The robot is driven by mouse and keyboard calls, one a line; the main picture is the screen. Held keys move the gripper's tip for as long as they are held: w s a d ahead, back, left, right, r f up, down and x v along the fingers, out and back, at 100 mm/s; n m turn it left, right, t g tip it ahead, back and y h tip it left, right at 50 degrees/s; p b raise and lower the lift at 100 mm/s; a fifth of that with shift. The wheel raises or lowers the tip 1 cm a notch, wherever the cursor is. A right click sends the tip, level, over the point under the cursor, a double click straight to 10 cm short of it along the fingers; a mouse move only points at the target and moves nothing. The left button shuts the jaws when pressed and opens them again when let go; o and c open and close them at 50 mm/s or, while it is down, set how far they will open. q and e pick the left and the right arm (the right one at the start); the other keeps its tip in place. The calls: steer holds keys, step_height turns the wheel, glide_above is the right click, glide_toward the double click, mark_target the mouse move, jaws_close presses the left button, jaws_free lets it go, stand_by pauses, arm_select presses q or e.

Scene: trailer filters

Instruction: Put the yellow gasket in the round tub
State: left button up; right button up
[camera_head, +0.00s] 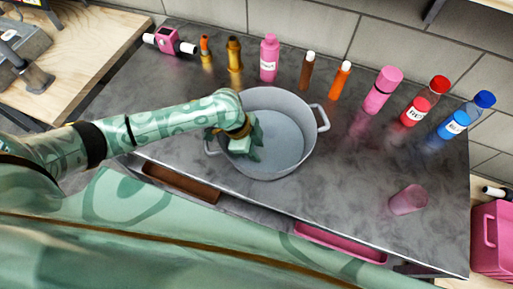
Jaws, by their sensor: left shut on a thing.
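The round tub (285,143) is a grey metal pot with two side handles, standing upright on the dark worktop. My left arm comes in from the left and reaches over the tub's left rim. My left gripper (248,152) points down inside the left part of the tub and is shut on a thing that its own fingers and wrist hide. I see no yellow gasket in this view. The tub's visible floor to the right of the gripper is bare. My right gripper is not in view.
Several bottles, such as a pink bottle (269,58), line the worktop's back edge. A pink translucent cup (408,200) stands at the front right. Brown (180,184) and pink (340,242) trays lie below the front edge.

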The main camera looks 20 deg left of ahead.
arm_select(q)
steer(key=shift+f, duration=0.15)
steer(key=o, duration=1)
steer(key=p+v, duration=0.4)
steer(key=v, duration=0.8)
steer(key=shift+r, duration=0.2)
steer(key=shift+f, duration=0.1)
